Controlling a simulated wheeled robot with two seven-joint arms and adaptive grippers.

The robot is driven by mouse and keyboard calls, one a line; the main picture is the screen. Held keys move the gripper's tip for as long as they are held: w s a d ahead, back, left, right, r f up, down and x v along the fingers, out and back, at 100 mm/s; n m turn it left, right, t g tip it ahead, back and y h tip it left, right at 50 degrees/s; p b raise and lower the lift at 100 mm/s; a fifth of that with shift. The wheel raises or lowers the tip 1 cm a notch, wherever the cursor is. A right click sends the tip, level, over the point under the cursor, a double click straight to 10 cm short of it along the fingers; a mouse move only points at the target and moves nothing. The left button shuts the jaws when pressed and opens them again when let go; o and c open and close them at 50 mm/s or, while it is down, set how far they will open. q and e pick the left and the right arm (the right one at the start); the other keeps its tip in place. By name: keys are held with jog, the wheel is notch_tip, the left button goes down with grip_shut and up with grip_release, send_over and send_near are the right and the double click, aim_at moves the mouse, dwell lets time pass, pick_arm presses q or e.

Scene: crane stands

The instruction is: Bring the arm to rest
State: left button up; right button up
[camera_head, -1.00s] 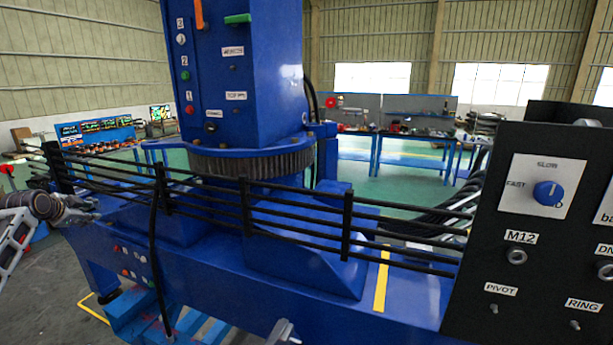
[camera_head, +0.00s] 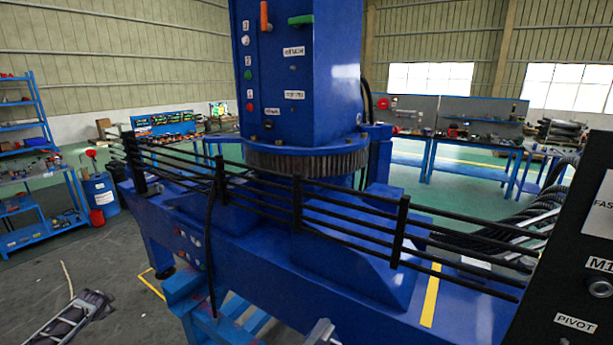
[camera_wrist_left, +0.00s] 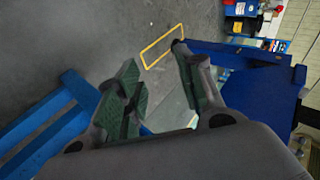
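My right gripper is not recognisable in the head view. A small grey metal part (camera_head: 322,333) shows at the bottom edge, and I cannot tell what it belongs to.
Black rails (camera_head: 298,204) run along the stand around the blue column (camera_head: 300,75). A black control panel (camera_head: 565,285) is at the right. Blue shelves (camera_head: 30,128) and a blue barrel (camera_head: 101,190) stand at the left. Open floor lies left of the stand.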

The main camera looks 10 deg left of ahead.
pick_arm(q)
jog(key=s+a+f+m+g, duration=0.15)
jog(key=s+f, duration=0.35)
jog(key=s, duration=0.7)
jog(key=s+a+f+g+y, duration=0.1)
jog(key=s+a+f, duration=0.35)
jog(key=s, duration=0.75)
jog(key=s+a+f+g, duration=0.1)
jog(key=s+f, duration=0.6)
jog(key=s, duration=0.5)
jog(key=s+d+f+n+h, duration=0.1)
jog(key=s+d+f+h, duration=0.15)
jog(key=d+f, duration=1.05)
jog(key=s+d+f+n+h, duration=0.1)
jog(key=s+d+f, duration=0.3)
jog(key=d+f, duration=0.85)
jog(key=s+d+f+h+b, duration=0.1)
jog(key=d+f, duration=0.2)
jog(key=d, duration=1.1)
jog(key=d+f+n+h+b, duration=0.1)
jog(key=d+f+h, duration=0.1)
jog(key=d, duration=1.2)
jog(key=s+d+f+g+h+b, duration=0.1)
jog(key=d+f, duration=0.3)
jog(key=d, duration=1.1)
jog(key=shift+s+f+h+b, duration=0.2)
jog(key=shift+s+h+b, duration=0.1)
jog(key=shift+h+b, duration=0.3)
jog(key=shift+n, duration=0.25)
